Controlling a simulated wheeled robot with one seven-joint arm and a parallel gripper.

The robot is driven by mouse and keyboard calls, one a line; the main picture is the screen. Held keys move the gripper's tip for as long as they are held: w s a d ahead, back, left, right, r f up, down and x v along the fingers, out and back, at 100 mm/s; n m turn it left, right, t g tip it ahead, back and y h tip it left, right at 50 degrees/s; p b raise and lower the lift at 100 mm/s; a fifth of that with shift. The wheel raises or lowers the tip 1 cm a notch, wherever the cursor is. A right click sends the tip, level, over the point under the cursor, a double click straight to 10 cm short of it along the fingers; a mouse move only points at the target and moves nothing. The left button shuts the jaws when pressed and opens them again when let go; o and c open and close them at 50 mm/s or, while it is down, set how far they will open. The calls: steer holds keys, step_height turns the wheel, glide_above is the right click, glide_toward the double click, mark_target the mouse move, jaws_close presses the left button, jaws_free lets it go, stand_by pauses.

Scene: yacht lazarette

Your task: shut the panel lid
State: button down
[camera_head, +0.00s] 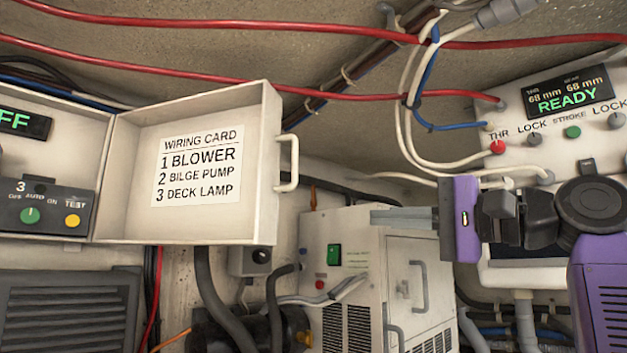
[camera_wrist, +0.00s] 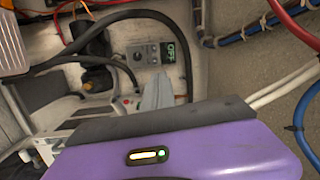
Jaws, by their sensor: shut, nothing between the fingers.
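The panel lid (camera_head: 255,165) stands open in the head view, swung out to the right of the switch panel (camera_head: 62,213). Its inner face shows a wiring card (camera_head: 197,165) listing blower, bilge pump and deck lamp. A pale handle (camera_head: 290,163) is on the lid's right edge. My gripper (camera_head: 375,218) is shut and empty, pointing left, to the right of the lid and apart from it. In the wrist view the shut fingers (camera_wrist: 158,92) show beyond the purple gripper body. A pale edge at that view's upper left may be the lid, but I cannot tell.
A white unit (camera_head: 345,265) with a green switch and handles stands below and behind my gripper. Red cables (camera_head: 180,72) cross above the lid. A control box (camera_head: 560,115) reading READY is at the upper right. Open space lies between the lid handle and my fingertips.

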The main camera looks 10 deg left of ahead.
steer(key=s+a+r+n+g+y, duration=0.1)
steer(key=s+r+n+g, duration=0.15)
steer(key=s+r, duration=0.6)
steer(key=a+r+p, duration=0.1)
steer(key=a+p, duration=0.2)
steer(key=a, duration=0.6)
steer(key=shift+w+a, duration=0.15)
steer(key=shift+a, duration=0.2)
steer(key=shift+g, duration=0.25)
